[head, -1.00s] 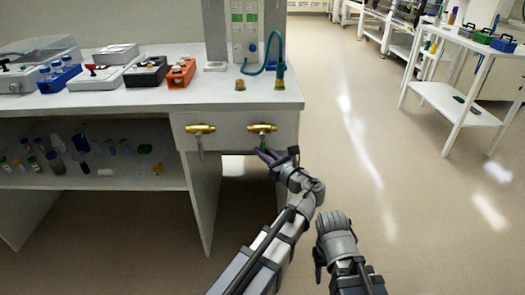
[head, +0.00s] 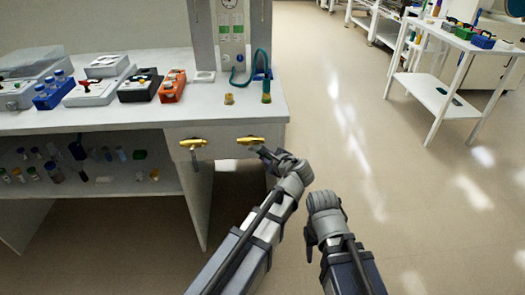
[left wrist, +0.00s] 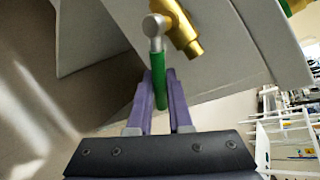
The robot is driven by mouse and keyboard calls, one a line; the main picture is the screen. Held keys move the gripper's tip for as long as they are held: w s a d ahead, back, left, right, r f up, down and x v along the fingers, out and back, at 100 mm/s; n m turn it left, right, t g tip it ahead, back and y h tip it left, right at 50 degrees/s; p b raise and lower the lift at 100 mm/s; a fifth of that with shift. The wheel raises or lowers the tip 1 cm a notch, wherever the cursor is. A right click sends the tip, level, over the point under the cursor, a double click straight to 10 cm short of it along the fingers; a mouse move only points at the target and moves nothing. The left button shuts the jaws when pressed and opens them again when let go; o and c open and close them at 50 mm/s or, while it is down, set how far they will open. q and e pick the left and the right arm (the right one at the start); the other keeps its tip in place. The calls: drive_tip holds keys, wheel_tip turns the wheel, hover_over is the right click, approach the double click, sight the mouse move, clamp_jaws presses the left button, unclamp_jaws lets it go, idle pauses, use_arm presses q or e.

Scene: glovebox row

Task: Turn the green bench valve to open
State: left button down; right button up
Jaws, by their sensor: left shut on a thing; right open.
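The green bench valve has a brass body (head: 250,140) on the right part of the bench's front panel. In the left wrist view its green lever (left wrist: 160,90) hangs from a grey stem next to the brass body. My left gripper (left wrist: 163,104) is shut on the green lever, one purple finger on each side. In the head view my left gripper (head: 266,153) is just right of and below the brass body, and hides most of the lever. My right gripper (head: 309,241) is open, well away from the bench, low in the head view and partly hidden by its arm.
A second brass valve (head: 193,144) with a downward handle is left of the held one. The benchtop (head: 205,98) carries instruments, a blue tube rack (head: 53,91) and a teal hose (head: 262,62). A white cart (head: 452,85) stands at right. Floor between is clear.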

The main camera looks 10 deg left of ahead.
use_arm(q)
drive_tip(key=r+n+h+p, duration=0.2)
drive_tip(key=p, duration=0.1)
drive_tip(key=shift+d, duration=0.35)
drive_tip(key=shift+w+d+r+n+t+h+p, duration=0.1)
drive_tip(key=shift+r+n+t+h+p, duration=0.1)
drive_tip(key=shift+r+n+h+p, duration=0.3)
drive_tip(key=shift+w+d+r+n+t+h+p, duration=0.1)
drive_tip(key=shift+r+n+t+h+p, duration=0.15)
drive_tip(key=shift+n+h+p, duration=0.45)
drive_tip(key=shift+h, duration=0.3)
drive_tip(key=c, duration=0.8)
unclamp_jaws()
drive_tip(key=shift+r, duration=0.1)
drive_tip(key=shift+c, duration=0.2)
drive_tip(key=p+v, duration=0.4)
drive_tip(key=v, duration=0.3)
drive_tip(key=shift+s+d+r, duration=0.2)
drive_tip(key=shift+s, duration=0.1)
